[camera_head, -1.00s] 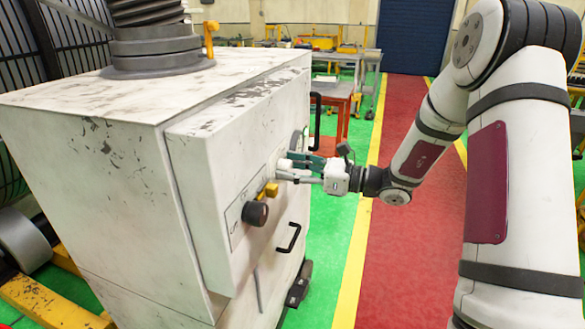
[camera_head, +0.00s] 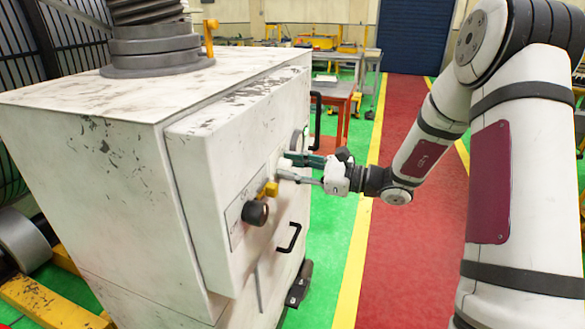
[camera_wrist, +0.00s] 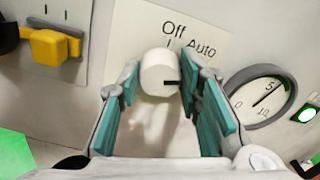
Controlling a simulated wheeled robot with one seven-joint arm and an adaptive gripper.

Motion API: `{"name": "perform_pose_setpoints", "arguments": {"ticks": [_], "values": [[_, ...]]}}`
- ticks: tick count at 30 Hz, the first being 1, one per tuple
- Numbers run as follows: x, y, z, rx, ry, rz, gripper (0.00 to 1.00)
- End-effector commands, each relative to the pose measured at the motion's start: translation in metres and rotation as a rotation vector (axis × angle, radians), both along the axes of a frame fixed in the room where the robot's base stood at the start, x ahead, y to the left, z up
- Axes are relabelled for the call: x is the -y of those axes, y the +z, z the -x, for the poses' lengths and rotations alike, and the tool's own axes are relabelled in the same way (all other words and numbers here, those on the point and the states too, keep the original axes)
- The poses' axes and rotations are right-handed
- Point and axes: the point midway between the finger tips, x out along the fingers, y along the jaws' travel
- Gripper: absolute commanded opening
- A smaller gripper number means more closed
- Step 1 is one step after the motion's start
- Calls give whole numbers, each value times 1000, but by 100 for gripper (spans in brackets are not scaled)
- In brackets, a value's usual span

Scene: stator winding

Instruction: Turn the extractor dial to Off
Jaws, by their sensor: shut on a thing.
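The extractor dial (camera_wrist: 157,72) is a white round knob on the panel, seen in the wrist view with a black mark pointing right. The labels "Off" and "Auto" are printed on a plate (camera_wrist: 213,28) above it and to its upper right. The black mark does not line up with the "Off" tick in this view. My gripper (camera_head: 284,168) is at the front of the white cabinet (camera_head: 215,150). Its two teal-padded fingers stand on either side of the dial and are shut on it. In the head view the fingers mostly hide the dial.
In the head view, a black knob (camera_head: 255,212) and black handle (camera_head: 290,238) are nearby. The red floor strip (camera_head: 400,260) is clear.

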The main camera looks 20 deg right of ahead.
Motion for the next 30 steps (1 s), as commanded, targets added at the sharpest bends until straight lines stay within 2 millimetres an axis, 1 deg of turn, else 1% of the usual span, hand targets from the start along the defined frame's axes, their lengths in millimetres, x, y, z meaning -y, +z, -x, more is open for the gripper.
{"name": "perform_pose_setpoints", "arguments": {"ticks": [30], "values": [[-1, -3, 0, 775, 1, 562, 4]]}}
